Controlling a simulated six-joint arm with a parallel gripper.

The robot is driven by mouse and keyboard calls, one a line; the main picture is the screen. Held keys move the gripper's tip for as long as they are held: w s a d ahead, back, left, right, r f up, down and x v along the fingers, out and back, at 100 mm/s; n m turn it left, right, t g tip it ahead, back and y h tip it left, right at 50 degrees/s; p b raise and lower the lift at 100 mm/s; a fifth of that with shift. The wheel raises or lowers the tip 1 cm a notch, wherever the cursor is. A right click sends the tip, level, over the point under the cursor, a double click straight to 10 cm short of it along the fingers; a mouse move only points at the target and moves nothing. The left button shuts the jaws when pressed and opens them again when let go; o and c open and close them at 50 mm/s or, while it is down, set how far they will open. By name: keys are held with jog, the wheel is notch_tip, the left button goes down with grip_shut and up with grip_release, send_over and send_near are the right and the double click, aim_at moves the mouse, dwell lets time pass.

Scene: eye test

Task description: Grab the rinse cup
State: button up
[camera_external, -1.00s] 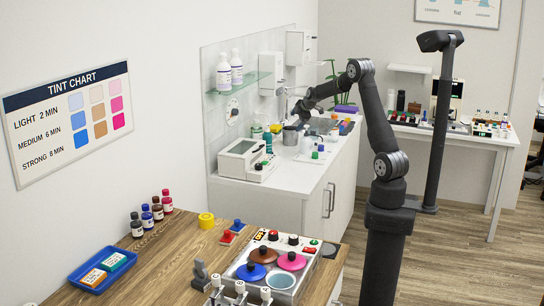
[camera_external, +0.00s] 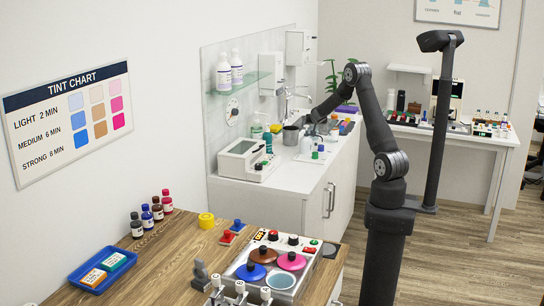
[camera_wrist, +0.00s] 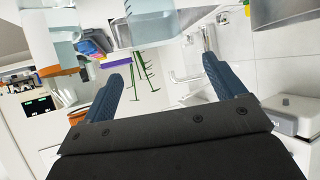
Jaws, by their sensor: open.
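My gripper (camera_external: 309,122) is over the white counter at the back, above a group of small vessels. In the wrist view my gripper (camera_wrist: 163,67) has its two blue fingers wide apart with nothing between them. A clear cup with pale blue liquid (camera_wrist: 150,27), likely the rinse cup, shows at the top of the wrist view, beyond the fingertips and cut off by the edge. A pale clear vessel (camera_external: 306,145) stands on the counter below my gripper in the external view; I cannot tell whether it is the same cup.
Another clear vessel with an orange part (camera_wrist: 50,45) is at the wrist view's upper left. Small bottles with green and blue caps (camera_external: 318,152) stand near the counter's front. A white device (camera_external: 243,156) is at left.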

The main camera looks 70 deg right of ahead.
notch_tip(320, 180, down, 4)
jog(key=shift+r, duration=0.2)
jog(key=shift+a+f+x, duration=0.1)
jog(key=shift+f+x, duration=0.1)
jog(key=shift+x, duration=1.15)
jog(key=shift+a+f+x, duration=0.1)
jog(key=shift+f+x, duration=0.05)
jog(key=shift+x, duration=1.2)
jog(key=shift+c, duration=0.2)
jog(key=c, duration=1)
